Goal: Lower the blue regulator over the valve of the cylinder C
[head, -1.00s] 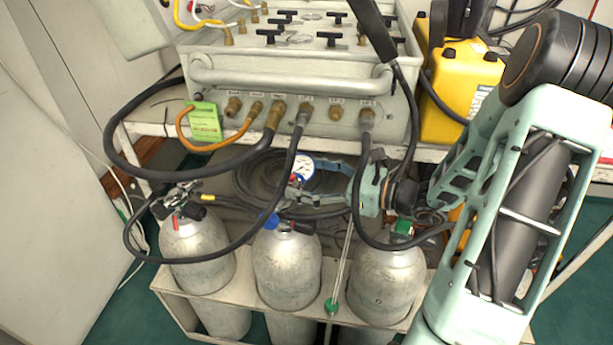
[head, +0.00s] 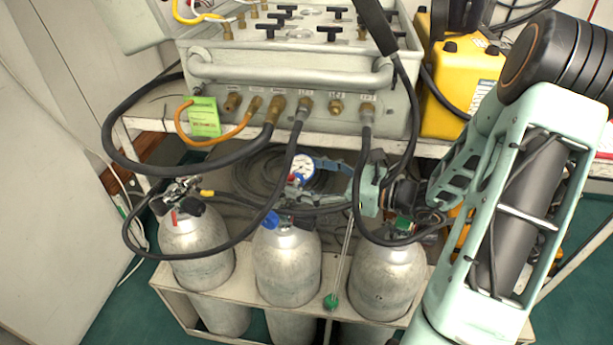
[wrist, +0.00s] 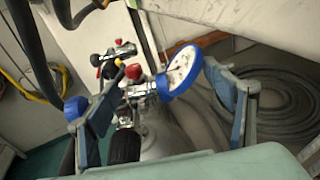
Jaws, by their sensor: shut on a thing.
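The blue regulator, with a round white gauge (head: 302,168) and red and blue parts, is above the middle silver cylinder (head: 287,268). In the wrist view its blue-rimmed gauge (wrist: 182,70) and metal body sit between the blue fingers. My gripper (head: 297,190) reaches in from the right and is shut on the regulator; a black hose partly hides the hold. A blue knob (head: 271,220) is beside the middle cylinder's top. A black knob (wrist: 125,147) is below the regulator body in the wrist view. I cannot read any cylinder letter or tell whether regulator and valve touch.
The left cylinder (head: 195,245) carries another fitting. The right cylinder (head: 388,280) has a green part on top. All stand in a pale rack (head: 165,280). Black hoses loop from the air panel (head: 235,90) across the cylinders. A yellow case (head: 460,95) stands at right.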

